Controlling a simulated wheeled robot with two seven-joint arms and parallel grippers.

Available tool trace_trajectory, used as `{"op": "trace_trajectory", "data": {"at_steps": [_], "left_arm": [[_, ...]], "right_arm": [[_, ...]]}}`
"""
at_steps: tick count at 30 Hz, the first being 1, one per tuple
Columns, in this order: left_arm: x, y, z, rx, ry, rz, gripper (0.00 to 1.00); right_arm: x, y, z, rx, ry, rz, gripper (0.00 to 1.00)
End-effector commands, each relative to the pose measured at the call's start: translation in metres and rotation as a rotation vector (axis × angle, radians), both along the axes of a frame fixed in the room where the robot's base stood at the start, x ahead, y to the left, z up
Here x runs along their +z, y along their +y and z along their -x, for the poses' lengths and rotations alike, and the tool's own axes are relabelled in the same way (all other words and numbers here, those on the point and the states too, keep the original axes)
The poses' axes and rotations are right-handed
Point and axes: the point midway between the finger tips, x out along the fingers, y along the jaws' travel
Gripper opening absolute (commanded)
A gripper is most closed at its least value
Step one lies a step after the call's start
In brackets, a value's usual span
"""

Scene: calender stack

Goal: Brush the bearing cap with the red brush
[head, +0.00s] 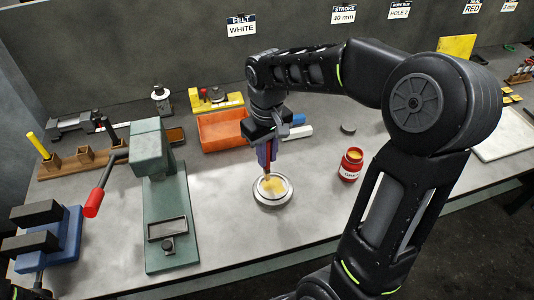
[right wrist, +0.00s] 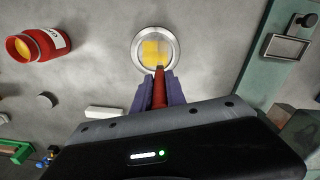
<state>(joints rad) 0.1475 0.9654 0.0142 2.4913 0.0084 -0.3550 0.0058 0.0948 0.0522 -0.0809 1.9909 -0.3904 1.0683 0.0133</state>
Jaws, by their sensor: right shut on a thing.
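The bearing cap (head: 284,199) is a round silver disc with a raised rim, lying on the grey bench in the head view. It also shows at the top of the right wrist view (right wrist: 137,51). My right gripper (head: 266,160) is above it, pointing down, its purple fingers shut on the red brush (right wrist: 159,88). The brush's tip is over the cap's middle, where a yellow patch shows. I cannot tell how much of the yellow is bristle and how much is on the cap, or whether they touch. My left gripper is not in view.
A red jar (head: 349,172) with yellow contents stands open to the right of the cap. A green press (head: 165,205) with a red-handled lever stands left. An orange bin (head: 222,131) and a white block (head: 298,132) lie behind. Bare bench surrounds the cap.

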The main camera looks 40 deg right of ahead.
Motion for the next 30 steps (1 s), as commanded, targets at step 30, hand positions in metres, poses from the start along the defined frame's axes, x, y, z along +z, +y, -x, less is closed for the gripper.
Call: {"op": "trace_trajectory", "data": {"at_steps": [30], "left_arm": [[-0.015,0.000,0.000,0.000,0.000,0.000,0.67]], "right_arm": [[-0.020,0.000,0.000,0.000,0.001,0.000,0.00]]}}
